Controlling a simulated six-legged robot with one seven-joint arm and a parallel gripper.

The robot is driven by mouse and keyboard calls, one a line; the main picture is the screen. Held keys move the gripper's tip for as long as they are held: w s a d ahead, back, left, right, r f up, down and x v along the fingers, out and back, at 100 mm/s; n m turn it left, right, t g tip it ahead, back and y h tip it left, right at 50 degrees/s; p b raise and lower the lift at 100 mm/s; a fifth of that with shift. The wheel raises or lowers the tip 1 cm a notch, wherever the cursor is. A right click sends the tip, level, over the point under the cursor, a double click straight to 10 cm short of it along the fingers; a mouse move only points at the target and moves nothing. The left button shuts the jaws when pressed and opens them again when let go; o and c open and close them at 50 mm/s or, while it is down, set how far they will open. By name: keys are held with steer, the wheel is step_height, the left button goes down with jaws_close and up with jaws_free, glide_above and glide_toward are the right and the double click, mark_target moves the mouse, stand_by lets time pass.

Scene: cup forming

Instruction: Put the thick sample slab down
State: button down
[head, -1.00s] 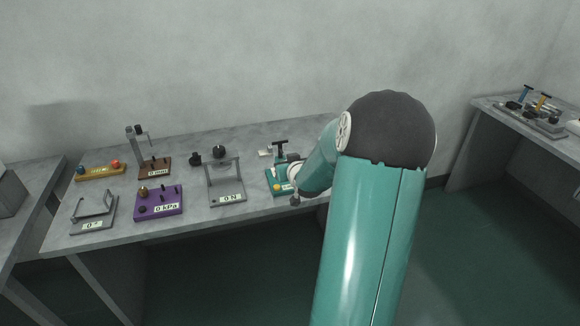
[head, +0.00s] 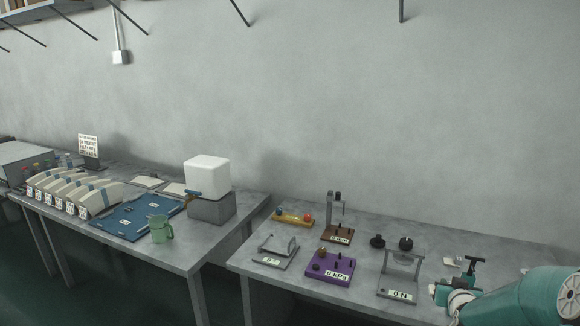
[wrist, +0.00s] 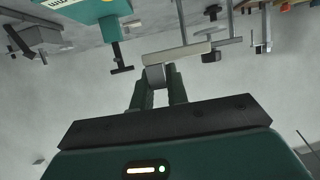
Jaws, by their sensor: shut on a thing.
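My gripper (wrist: 158,88) is shut in the wrist view. A small grey block (wrist: 155,74), which looks like the thick sample slab, sits between its fingertips. It is held in the air, with the bench instruments beyond it. In the head view my arm reaches in from the lower right corner, and its end is beside the teal instrument (head: 441,292). The slab itself cannot be made out there. Small pale pieces (head: 452,262) lie on the bench behind the teal instrument.
The right bench (head: 235,262) holds a purple kPa box (head: 331,268), a grey N frame (head: 398,293), a brown mm stand (head: 336,234), a yellow bar (head: 293,218) and a grey angle device (head: 275,252).

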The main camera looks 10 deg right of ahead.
steer(key=w+a+f+n+y, duration=0.2)
steer(key=a+f, duration=0.2)
steer(key=a, duration=0.8)
steer(key=w+a+f+n+t+y, duration=0.15)
steer(key=a+f, duration=0.25)
steer(key=a, duration=0.8)
steer(key=w+a+f+n+y, duration=0.1)
steer(key=w+a+f+y, duration=0.2)
steer(key=a, duration=0.8)
steer(key=s+f, duration=0.5)
steer(key=f, duration=0.2)
steer(key=shift+s+a+h, duration=0.15)
steer(key=shift+a+h, duration=0.25)
steer(key=shift+h, duration=0.05)
